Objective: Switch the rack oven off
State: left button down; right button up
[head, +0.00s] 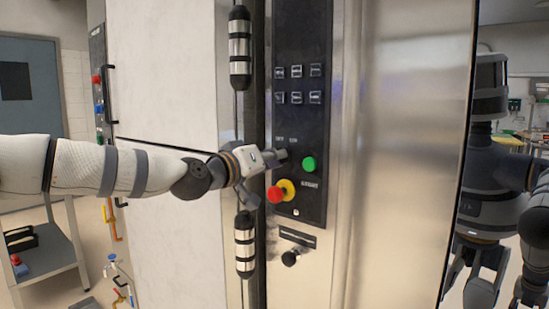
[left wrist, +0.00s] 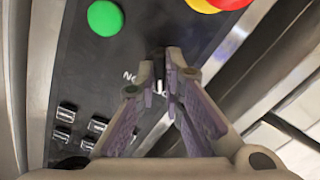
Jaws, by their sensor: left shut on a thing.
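The rack oven's black control panel (head: 302,60) stands upright on the steel front in the head view. My left gripper (head: 277,157) reaches it from the left, beside the green button (head: 309,164) and above the red button (head: 275,195) on its yellow base. In the left wrist view my left gripper (left wrist: 161,76) is shut on a small dark knob (left wrist: 159,62) on the panel. Lettering beside the knob is partly hidden by the fingers. The knob's pointing direction cannot be told. The green button also shows in this view (left wrist: 105,18). My right gripper is not in view.
Two rows of small switches (head: 296,84) sit higher on the panel. Black-and-steel hinges (head: 240,48) stick out left of it. A small black knob (head: 290,258) sits below the panel. A grey cart (head: 50,255) stands at left. A robot figure, perhaps a reflection, shows at right.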

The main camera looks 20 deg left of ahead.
pick_arm(q)
jog(key=shift+f, duration=0.1)
dwell(0.4)
jog(key=c, duration=1.7)
grip_release()
jog(key=shift+s, duration=0.1)
jog(key=v, duration=1.1)
jog(key=shift+s, duration=0.4)
jog(key=shift+a, duration=0.1)
